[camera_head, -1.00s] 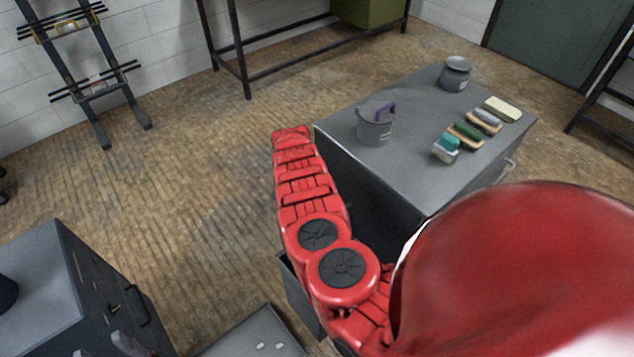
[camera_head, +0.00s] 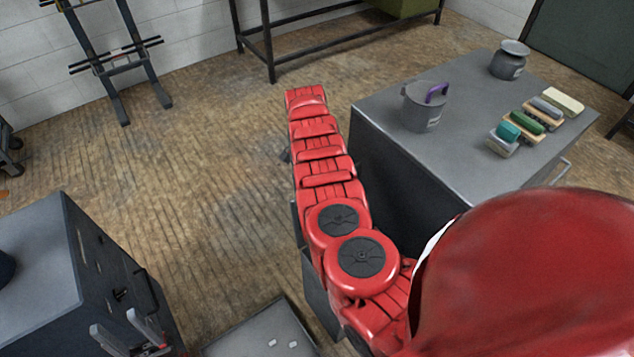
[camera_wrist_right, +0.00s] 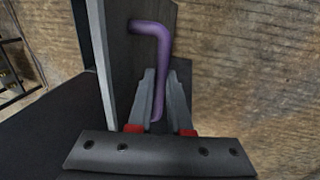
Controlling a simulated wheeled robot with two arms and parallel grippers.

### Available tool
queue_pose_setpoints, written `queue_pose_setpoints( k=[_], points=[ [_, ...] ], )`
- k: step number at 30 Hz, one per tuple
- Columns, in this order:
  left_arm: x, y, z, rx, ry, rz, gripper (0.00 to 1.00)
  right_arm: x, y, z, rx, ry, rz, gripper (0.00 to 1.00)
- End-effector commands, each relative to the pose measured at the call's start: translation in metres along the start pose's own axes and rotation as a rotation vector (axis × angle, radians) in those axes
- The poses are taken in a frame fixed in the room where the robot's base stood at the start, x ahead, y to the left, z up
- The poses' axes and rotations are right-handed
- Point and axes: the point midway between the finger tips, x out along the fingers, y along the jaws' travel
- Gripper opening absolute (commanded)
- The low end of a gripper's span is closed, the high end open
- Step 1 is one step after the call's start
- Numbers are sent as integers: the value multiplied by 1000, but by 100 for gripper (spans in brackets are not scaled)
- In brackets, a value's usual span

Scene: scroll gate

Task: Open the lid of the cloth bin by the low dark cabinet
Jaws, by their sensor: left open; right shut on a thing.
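In the right wrist view, my right gripper (camera_wrist_right: 161,80) is shut on a purple bent handle (camera_wrist_right: 160,45). The handle stands against a dark grey panel (camera_wrist_right: 128,75), seemingly the bin lid; its tilt is hard to judge. In the head view my red right arm crosses the middle, and its gripper is hidden. Part of a dark grey box (camera_head: 317,290), perhaps the cloth bin, shows beside the arm, mostly covered. The low dark cabinet (camera_head: 385,165) stands to the right of the arm. My left gripper (camera_head: 130,338) is open and empty at the bottom left.
On the cabinet top stand a grey pot with a purple handle (camera_head: 425,108), a grey jar (camera_head: 509,62) and several brushes or blocks (camera_head: 525,122). Another grey cabinet (camera_head: 45,265) is at the left. Wooden floor (camera_head: 215,170) lies open between.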

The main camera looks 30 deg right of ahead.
Motion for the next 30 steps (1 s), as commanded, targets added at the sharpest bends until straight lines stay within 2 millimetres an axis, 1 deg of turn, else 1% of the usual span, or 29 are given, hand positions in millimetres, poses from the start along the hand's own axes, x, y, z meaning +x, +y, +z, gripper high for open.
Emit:
queue_pose_setpoints(
  k=[11, 12, 16, 17, 26, 29, 30],
  points=[
    [0, 0, 0, 0, 0, 0, 50, 0, 0, 0, 0, 0, -1, 0],
    [0, 0, 0, 0, 0, 0, 50, 0, 0, 0, 0, 0, -1, 21],
    [0, 0, 0, 0, 0, 0, 50, 0, 0, 0, 0, 0, -1, 44],
    [0, 0, 0, 0, 0, 0, 50, 0, 0, 0, 0, 0, -1, 47],
    [0, 0, 0, 0, 0, 0, 50, -3, -1, 0, 0, 1, -2, 47],
    [-1, 0, 0, 0, 0, 0, 50, -13, -1, 0, 0, 2, -4, 47],
    [-2, 0, 0, 0, 0, 0, 50, -20, -2, -1, 0, 3, -6, 47]
  ],
)
